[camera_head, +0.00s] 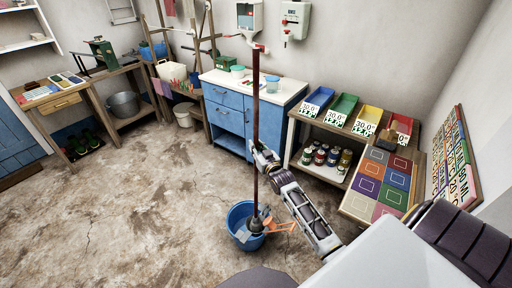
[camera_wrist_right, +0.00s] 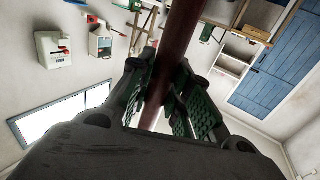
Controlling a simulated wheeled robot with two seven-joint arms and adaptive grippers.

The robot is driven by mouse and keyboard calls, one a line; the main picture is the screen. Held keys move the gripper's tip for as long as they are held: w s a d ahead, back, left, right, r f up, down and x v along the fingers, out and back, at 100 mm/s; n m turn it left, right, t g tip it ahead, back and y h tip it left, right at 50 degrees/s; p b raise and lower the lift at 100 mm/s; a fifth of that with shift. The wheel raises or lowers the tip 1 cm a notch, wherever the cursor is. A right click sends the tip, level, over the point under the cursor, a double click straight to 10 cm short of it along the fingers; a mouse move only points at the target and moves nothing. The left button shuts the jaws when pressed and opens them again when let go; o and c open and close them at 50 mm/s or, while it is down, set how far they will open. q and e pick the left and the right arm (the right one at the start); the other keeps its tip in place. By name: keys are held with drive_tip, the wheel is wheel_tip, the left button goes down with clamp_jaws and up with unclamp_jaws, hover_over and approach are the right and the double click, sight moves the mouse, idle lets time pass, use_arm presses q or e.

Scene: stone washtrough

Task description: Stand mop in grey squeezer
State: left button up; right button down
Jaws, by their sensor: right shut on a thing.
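The mop (camera_head: 256,110) stands nearly upright, with a long dark red handle. My right gripper (camera_head: 262,157) is shut around the handle at about mid-height. In the right wrist view the handle (camera_wrist_right: 177,50) passes between the green-padded fingers (camera_wrist_right: 172,105). The mop's dark lower end (camera_head: 257,224) shows over the right part of a blue bucket (camera_head: 233,218). A pale grey-blue piece (camera_head: 242,234) at the bucket, perhaps the squeezer, is beside the mop's lower end. Whether the mop rests in it I cannot tell. My left gripper is out of view.
An orange piece (camera_head: 281,228) juts from the bucket's right side. A blue cabinet (camera_head: 226,112) stands behind the handle. A shelf unit with cans (camera_head: 325,156) and a table of coloured squares (camera_head: 381,184) stand to the right. The floor at left is clear.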

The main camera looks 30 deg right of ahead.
drive_tip(key=c, duration=1.3)
unclamp_jaws()
drive_tip(key=shift+o, duration=0.2)
drive_tip(key=s+a, duration=0.1)
drive_tip(key=s, duration=1.1)
drive_tip(key=shift+a, duration=0.2)
